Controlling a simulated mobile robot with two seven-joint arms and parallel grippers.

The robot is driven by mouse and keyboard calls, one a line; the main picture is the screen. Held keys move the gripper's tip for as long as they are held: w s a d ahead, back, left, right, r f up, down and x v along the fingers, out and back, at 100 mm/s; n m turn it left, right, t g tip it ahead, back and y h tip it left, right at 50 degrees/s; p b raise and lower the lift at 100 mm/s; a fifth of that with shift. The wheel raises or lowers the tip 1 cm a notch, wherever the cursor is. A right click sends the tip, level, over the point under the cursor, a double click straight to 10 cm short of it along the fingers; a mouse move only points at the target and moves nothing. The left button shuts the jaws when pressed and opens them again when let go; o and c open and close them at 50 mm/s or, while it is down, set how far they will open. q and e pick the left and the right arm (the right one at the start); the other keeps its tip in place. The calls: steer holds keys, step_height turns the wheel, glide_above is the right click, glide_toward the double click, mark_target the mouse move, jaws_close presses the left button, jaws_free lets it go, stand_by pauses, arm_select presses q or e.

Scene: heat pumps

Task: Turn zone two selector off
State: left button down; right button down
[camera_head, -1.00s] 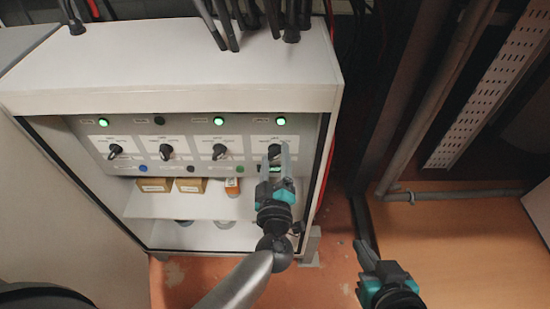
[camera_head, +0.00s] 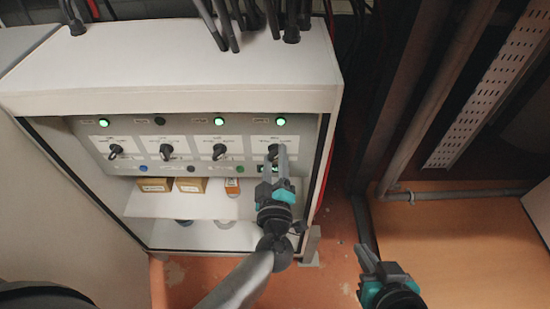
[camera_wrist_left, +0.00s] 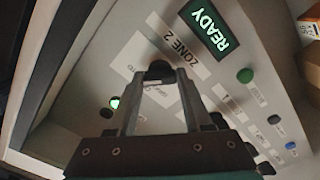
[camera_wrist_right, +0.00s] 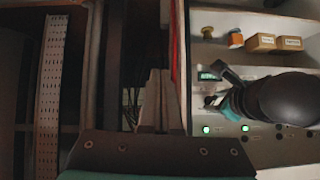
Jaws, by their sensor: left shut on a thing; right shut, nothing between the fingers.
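The zone two selector (camera_head: 272,152) is the black knob at the right end of the grey control panel. A lit green lamp (camera_head: 281,121) is above it. In the left wrist view the fingertips (camera_wrist_left: 160,75) close on the black knob (camera_wrist_left: 159,70), beside a "ZONE 2" label (camera_wrist_left: 180,53). The knob's exact angle is hard to tell. My right gripper (camera_head: 368,258) is shut and empty, low and right of the cabinet; its fingers show in the right wrist view (camera_wrist_right: 160,95).
Other black selectors (camera_head: 219,152) sit left along the panel. A "READY" display (camera_wrist_left: 209,32) is beside the zone two label. Small boxes (camera_head: 190,185) stand on the shelf below. Pipes (camera_head: 430,195) stand at the right; the orange floor (camera_head: 470,240) there is open.

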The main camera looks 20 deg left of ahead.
arm_select(q)
steer(key=shift+n, duration=0.7)
steer(key=shift+n+p, duration=0.3)
steer(key=shift+n, duration=2.9)
arm_select(e)
steer(key=shift+s+d+r+g+h, duration=0.1)
steer(key=shift+d+g+h, duration=0.15)
steer(key=shift+d, duration=0.1)
steer(key=shift+s+d+r+g+h, duration=0.1)
steer(key=shift+d+g+h, duration=0.05)
steer(key=shift+d+g, duration=0.15)
steer(key=shift+f, duration=0.1)
arm_select(q)
steer(key=shift+c, duration=1.6)
jaws_free()
arm_select(e)
steer(key=shift+s+f, duration=0.1)
